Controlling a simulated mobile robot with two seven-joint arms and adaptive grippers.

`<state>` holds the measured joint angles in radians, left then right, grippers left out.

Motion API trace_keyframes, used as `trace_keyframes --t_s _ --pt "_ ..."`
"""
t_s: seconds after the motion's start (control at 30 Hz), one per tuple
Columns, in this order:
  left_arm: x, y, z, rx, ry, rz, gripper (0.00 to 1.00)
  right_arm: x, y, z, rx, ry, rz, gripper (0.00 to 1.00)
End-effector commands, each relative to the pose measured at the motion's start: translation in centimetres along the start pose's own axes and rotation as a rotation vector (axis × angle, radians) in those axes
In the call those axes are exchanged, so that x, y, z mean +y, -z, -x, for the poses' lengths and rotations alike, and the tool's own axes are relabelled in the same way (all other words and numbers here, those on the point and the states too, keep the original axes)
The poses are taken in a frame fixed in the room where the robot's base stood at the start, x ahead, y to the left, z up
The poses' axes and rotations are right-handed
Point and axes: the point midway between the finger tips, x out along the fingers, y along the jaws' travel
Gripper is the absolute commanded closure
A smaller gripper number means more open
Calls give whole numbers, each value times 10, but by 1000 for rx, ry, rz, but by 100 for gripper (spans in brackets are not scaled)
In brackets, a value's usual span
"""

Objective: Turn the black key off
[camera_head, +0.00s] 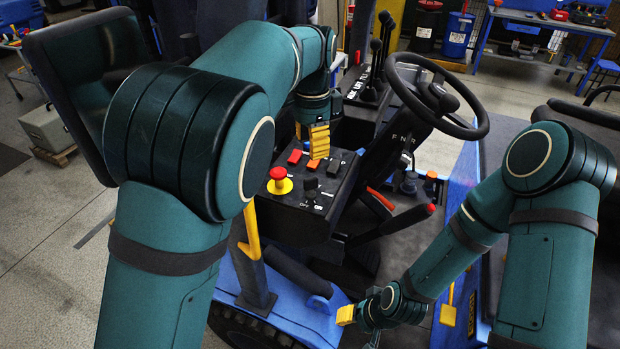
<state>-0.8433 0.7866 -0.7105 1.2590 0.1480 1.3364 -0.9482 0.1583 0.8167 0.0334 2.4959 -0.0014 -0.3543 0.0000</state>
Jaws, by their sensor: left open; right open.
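The black key (311,188) stands on the dark control panel (288,207), with white lettering beside its base. Its exact turn angle is too small to tell. My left gripper (311,138) is above the back of the panel, behind the key in the picture and apart from it. Its yellow fingertips point down near the rocker switches. It is open, and nothing shows in it. My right gripper (347,315) is low at the bottom centre, well below the panel. It is open, with one yellow fingertip showing clearly and the rest of it partly hidden.
A red emergency button (279,174) on a yellow base sits left of the key. A red-tipped lever (392,224) extends below the column.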

Motion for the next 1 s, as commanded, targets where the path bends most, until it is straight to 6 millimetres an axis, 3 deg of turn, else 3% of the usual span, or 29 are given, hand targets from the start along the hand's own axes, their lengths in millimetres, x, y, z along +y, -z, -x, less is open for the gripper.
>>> trace_keyframes --t_s 0.3,0.5,0.7,1.0 --pt "0 -1 -64 -5 -1 1 55 0 0 0 1 0 0 53" --pt "0 0 -94 -3 0 1 55 0 0 0 1 0 0 53" --pt "0 0 -108 -1 0 1 55 -1 0 1 1 0 1 53" --pt "0 0 -110 0 1 1 55 -1 0 1 0 0 1 53"
